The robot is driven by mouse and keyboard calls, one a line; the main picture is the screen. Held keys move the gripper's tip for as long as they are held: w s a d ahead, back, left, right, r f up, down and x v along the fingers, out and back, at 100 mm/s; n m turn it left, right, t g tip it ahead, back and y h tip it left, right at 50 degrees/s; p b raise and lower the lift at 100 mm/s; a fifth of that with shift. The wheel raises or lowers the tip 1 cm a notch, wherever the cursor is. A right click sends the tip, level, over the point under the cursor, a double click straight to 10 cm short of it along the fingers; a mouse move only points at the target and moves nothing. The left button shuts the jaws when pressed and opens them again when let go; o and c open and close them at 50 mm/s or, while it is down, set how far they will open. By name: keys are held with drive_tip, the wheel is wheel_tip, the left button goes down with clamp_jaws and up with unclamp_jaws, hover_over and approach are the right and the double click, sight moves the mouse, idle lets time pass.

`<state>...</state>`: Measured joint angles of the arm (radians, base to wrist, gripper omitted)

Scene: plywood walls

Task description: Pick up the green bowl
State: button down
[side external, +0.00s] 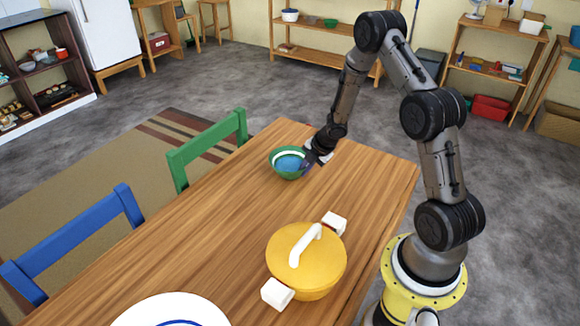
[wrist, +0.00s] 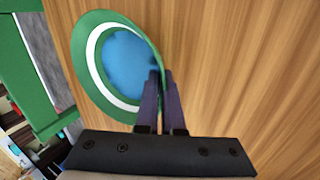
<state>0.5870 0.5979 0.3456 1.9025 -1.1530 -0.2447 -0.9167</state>
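The green bowl (side external: 288,174), with a white band and blue inside, is at the far end of the wooden table. It also shows in the wrist view (wrist: 93,57), tilted relative to the camera. My gripper (side external: 307,160) is at the bowl's right side. In the wrist view my gripper (wrist: 161,78) has its two dark fingers close together, one on each side of the bowl's rim, with the thin wall between them. The fingertips hide part of the rim. Whether the bowl's base touches the table is hard to tell.
A yellow lidded pot (side external: 306,262) with white handles stands nearer on the table (side external: 200,250). A white plate (side external: 170,308) is at the front edge. A green chair (side external: 208,148) and a blue chair (side external: 75,240) stand along the left side. The tabletop between bowl and pot is clear.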

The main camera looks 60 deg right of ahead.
drive_tip(key=shift+r, duration=0.25)
idle(0.6)
drive_tip(key=shift+w+r, duration=0.1)
drive_tip(key=shift+r, duration=0.85)
drive_tip(key=s+a+r, duration=0.6)
drive_tip(key=s+r, duration=0.4)
drive_tip(key=s, duration=0.2)
drive_tip(key=shift+s+a+r, duration=0.2)
drive_tip(key=shift+s+r, duration=0.05)
drive_tip(key=shift+r, duration=0.05)
idle(0.5)
